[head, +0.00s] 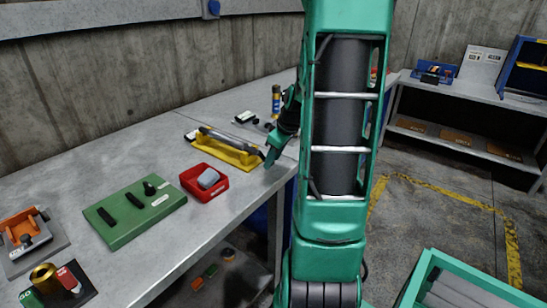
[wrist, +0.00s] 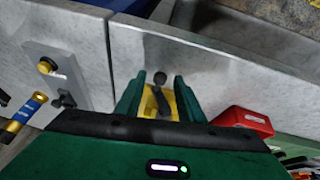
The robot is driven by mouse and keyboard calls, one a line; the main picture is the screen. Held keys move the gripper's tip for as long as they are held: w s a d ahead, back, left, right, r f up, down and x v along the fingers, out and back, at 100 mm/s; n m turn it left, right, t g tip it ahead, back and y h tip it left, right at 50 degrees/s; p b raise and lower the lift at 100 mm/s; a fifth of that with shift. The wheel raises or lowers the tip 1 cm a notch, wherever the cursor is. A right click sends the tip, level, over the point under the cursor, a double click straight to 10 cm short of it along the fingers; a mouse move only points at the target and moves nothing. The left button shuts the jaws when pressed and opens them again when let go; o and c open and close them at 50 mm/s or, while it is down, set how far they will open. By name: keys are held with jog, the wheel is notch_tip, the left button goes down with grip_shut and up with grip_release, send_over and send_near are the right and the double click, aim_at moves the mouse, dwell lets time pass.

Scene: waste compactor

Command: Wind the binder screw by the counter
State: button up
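A yellow fixture (head: 225,148) with a long grey bar lies on the grey bench, and its near right end carries a small dark crank or screw handle. In the wrist view that dark handle (wrist: 161,98) with a round knob stands over the yellow end. My gripper (wrist: 154,88) is open, its two green fingers on either side of the handle and apart from it. In the head view my gripper (head: 272,158) points down at the fixture's right end. No label marks the binder screw, and I cannot make out a counter.
A red tray (head: 206,183) with a grey block sits beside the fixture. A green board (head: 135,212) lies further left. A blue and yellow cylinder (head: 276,102) stands behind my gripper. The wrist view shows a plate with a yellow knob (wrist: 47,67) and dark star knob.

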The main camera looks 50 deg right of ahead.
grip_shut()
jog(key=shift+f+m+y, duration=0.25)
jog(key=shift+m+y, duration=0.05)
jog(key=shift+y, duration=1)
jog(key=shift+a+y, duration=0.2)
jog(key=shift+y, duration=0.5)
grip_release()
